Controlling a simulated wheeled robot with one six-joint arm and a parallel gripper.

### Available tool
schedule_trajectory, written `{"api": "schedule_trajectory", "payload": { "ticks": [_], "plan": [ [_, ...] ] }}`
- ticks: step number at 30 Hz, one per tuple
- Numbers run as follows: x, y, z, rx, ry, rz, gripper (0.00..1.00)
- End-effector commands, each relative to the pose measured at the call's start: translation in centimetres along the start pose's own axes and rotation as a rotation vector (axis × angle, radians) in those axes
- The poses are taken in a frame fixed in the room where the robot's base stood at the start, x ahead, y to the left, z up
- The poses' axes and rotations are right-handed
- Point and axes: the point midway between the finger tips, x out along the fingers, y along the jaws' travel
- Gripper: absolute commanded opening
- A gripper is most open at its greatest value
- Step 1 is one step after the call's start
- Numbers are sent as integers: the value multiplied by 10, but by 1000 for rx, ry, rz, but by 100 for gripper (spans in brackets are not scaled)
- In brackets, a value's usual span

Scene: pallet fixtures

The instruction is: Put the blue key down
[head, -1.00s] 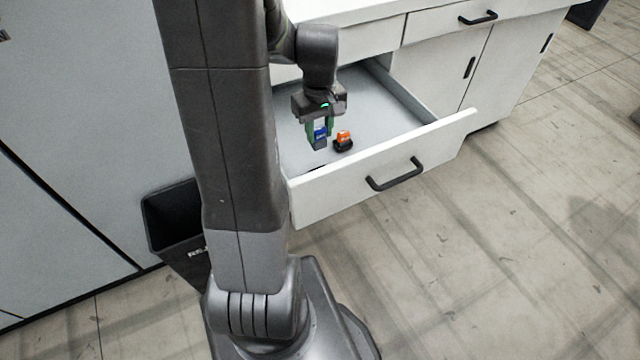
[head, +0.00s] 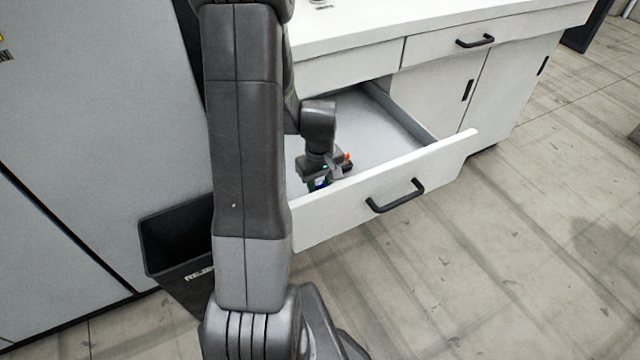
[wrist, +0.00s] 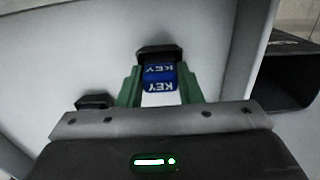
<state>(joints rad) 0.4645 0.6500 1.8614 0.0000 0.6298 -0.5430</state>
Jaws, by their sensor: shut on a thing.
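The blue key (wrist: 160,78) with white "KEY" lettering and a black end sits between the green fingers of my gripper (wrist: 160,72) in the wrist view. My gripper is shut on it. In the head view, my gripper (head: 320,182) is low inside the open drawer (head: 375,135), near its front panel, and a bit of the blue key shows below it. I cannot tell whether the key touches the drawer floor.
The drawer's front panel (head: 440,160) rises close by. A black reject bin (head: 175,245) stands left of the drawer. The drawer's right and back floor is clear.

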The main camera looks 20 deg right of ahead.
Motion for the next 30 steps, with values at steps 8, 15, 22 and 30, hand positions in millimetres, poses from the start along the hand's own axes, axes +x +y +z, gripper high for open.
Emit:
{"api": "schedule_trajectory", "payload": {
  "ticks": [8,15,22,30],
  "plan": [
    [4,0,0,0,0,0,10],
    [2,0,0,0,0,0,54],
    [0,0,0,0,0,0,54],
    [-37,0,-1,0,5,3,54]
  ]
}}
